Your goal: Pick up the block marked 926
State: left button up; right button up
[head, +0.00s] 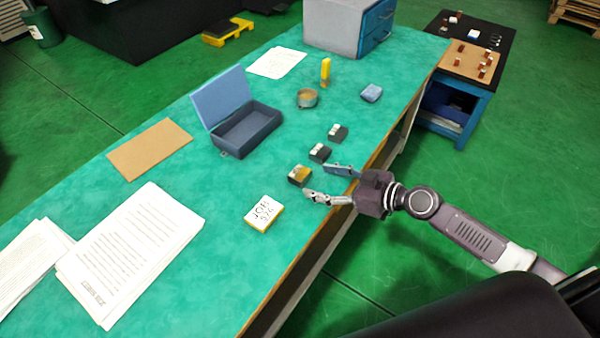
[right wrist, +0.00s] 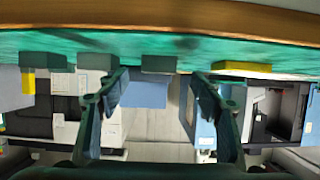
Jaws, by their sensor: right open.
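Three small dark blocks stand in a row near the table's right edge: a far one (head: 338,133), a middle one (head: 319,153) and a near one (head: 300,175) with an orange-brown patch. Their pale markings are too small to read, so I cannot tell which is 926. My right gripper (head: 317,182) is open and empty, its fingers pointing at the near block from the right. In the right wrist view, which looks upside down, one dark block (right wrist: 158,64) shows between the spread fingers (right wrist: 160,95). My left gripper is not in view.
An open blue box (head: 262,128), a round tin (head: 307,98), a yellow upright item (head: 325,71) and a blue item (head: 372,93) stand beyond. Papers (head: 130,250) cover the near left. Bare table surrounds the blocks.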

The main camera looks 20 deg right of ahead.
aim_at(304, 174)
jog(key=p+x, duration=0.1)
jog(key=x, duration=0.3)
jog(key=shift+w+r+p, duration=0.15)
jog(key=shift+r+p, duration=0.2)
jog(key=shift+r, duration=0.1)
jog(key=shift+w+a+f, duration=0.4)
jog(key=shift+w+f, duration=0.05)
grip_shut()
jog(key=shift+w+r, duration=0.1)
jog(key=shift+r, duration=0.05)
